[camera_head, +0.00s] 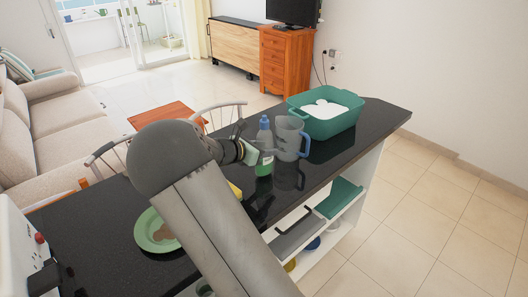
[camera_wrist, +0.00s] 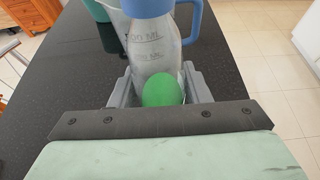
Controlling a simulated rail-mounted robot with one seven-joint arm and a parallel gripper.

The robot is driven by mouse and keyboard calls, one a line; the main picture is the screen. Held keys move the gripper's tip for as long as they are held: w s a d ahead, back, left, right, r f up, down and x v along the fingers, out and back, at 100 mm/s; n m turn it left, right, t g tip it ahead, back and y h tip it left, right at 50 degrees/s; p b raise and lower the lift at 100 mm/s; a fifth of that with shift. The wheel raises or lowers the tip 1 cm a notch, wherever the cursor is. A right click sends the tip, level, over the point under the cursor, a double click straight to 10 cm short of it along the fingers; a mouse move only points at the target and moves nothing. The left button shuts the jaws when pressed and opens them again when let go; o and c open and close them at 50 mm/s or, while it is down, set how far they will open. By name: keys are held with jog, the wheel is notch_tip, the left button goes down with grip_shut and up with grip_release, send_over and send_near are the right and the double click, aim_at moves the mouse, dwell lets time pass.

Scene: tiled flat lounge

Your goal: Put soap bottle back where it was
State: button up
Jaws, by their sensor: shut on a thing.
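The soap bottle (camera_head: 264,139) is clear with a blue cap and a green lower part. It stands upright over the black countertop (camera_head: 345,156). My gripper (camera_head: 252,152) reaches it from the left and is shut on it. In the wrist view the bottle's green part (camera_wrist: 162,90) sits between the two fingers (camera_wrist: 160,88). I cannot tell whether its base touches the counter. The jug's blue handle (camera_wrist: 196,18) also shows in the wrist view.
A green tub (camera_head: 325,127) with white things in it stands behind the jug. A green plate (camera_head: 144,235) with something brown on it lies at the left. A yellow item (camera_head: 235,190) is partly hidden by my arm. Shelves (camera_head: 312,238) sit under the counter.

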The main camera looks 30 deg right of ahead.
jog(key=shift+f, duration=0.65)
jog(key=shift+f, duration=0.1)
jog(key=o, duration=1.1)
jog(key=shift+o, duration=0.2)
